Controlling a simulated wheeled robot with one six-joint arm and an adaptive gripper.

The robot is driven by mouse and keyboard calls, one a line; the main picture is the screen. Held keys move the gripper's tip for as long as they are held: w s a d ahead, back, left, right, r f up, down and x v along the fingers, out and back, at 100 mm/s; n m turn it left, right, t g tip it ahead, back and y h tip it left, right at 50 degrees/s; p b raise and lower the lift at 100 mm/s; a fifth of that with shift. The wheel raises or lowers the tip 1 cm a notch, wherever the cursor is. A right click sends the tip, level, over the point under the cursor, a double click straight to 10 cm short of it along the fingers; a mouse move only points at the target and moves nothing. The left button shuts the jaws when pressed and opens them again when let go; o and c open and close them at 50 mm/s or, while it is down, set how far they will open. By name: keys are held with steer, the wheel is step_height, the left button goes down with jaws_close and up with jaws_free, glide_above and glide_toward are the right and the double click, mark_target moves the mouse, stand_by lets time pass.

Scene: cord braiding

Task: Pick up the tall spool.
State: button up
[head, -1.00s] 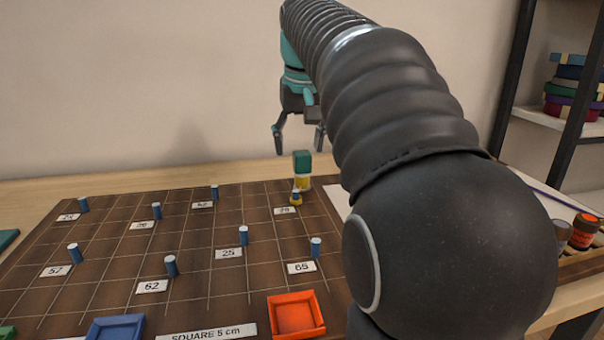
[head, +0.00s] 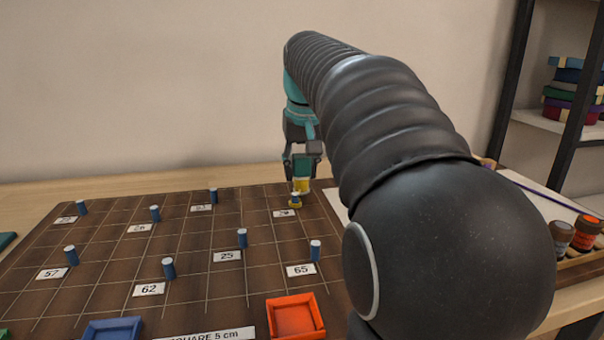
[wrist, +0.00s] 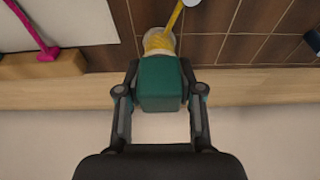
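The tall spool has a yellow wound lower part (head: 302,186) and a green block on top, and stands upright near the back right of the brown grid board (head: 110,263). In the wrist view its green block (wrist: 161,86) fills the space between my fingers, and a yellow cord runs from its yellow part (wrist: 157,42). My gripper (head: 302,172) is low over the spool, with both fingers (wrist: 161,72) against the sides of the green block.
Several blue pegs stand on the board, one by the label 65 (head: 315,250). An orange tray (head: 296,316) and a blue tray (head: 113,330) sit at the front.

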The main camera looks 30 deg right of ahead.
mark_target(301, 154)
jaws_close()
steer(key=shift+r, duration=0.1)
steer(key=shift+r, duration=0.6)
step_height(301, 154, up, 3)
steer(key=shift+r+p, duration=0.1)
steer(key=shift+p, duration=0.5)
steer(key=s+d+r, duration=0.5)
steer(key=s+r, duration=0.1)
steer(key=s, duration=0.4)
steer(key=shift+s+r, duration=0.2)
steer(key=shift+s, duration=0.05)
steer(key=shift+d, duration=0.1)
